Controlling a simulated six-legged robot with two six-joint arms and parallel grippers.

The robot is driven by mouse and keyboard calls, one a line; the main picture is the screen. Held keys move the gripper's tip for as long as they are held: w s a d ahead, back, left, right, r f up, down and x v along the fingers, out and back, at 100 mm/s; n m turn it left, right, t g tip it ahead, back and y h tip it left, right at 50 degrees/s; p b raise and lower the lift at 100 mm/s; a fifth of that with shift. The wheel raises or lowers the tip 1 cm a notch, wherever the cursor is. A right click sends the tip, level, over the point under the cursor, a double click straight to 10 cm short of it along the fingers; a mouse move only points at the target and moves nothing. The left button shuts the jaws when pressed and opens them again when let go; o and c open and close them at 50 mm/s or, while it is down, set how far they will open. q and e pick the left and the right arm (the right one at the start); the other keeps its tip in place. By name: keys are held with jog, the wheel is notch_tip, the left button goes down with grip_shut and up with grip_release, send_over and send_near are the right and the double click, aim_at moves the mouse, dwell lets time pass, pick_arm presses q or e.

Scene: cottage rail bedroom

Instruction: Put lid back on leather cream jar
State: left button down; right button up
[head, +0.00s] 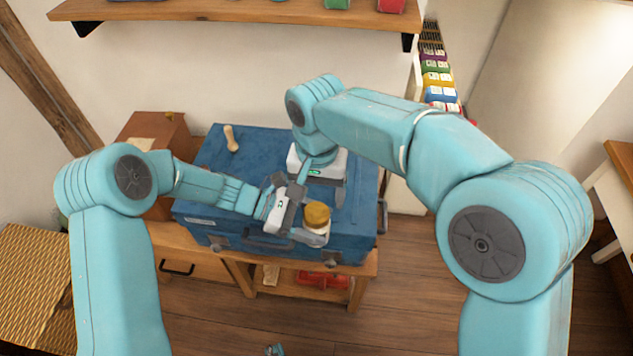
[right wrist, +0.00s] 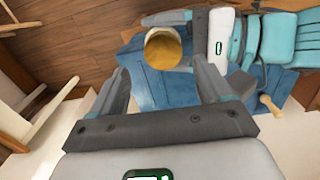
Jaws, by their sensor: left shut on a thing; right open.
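A small pale jar (head: 313,238) with a round amber-gold top (head: 317,213) is held above the blue trunk. My left gripper (head: 307,220) is shut on it from the left. In the right wrist view the amber round (right wrist: 164,51) lies ahead, between and beyond my right fingertips. I cannot tell whether the amber is a lid or cream in the open jar. No separate lid shows. My right gripper (head: 322,188) is open and empty just behind and above the jar. Its open fingers (right wrist: 163,78) show in the wrist view.
The blue trunk (head: 262,150) stands on a wooden bench (head: 240,272) with a lower shelf. A small wooden-handled tool (head: 231,138) lies at the trunk's back left. A brown box (head: 150,130) stands behind left. A wall shelf (head: 230,11) runs above. Floor (head: 415,290) is clear at right.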

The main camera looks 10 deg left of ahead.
aim_at(316, 212)
jog(key=n, duration=0.5)
jog(key=shift+r, duration=0.3)
jog(key=n, duration=0.3)
jog(key=shift+r, duration=0.25)
jog(key=shift+r+n, duration=0.1)
jog(key=shift+n, duration=0.5)
jog(key=shift+w+a+r, duration=0.1)
jog(key=shift+a+r, duration=0.05)
jog(key=shift+r, duration=0.25)
notch_tip(316, 212, down, 8)
jog(key=shift+f, duration=0.1)
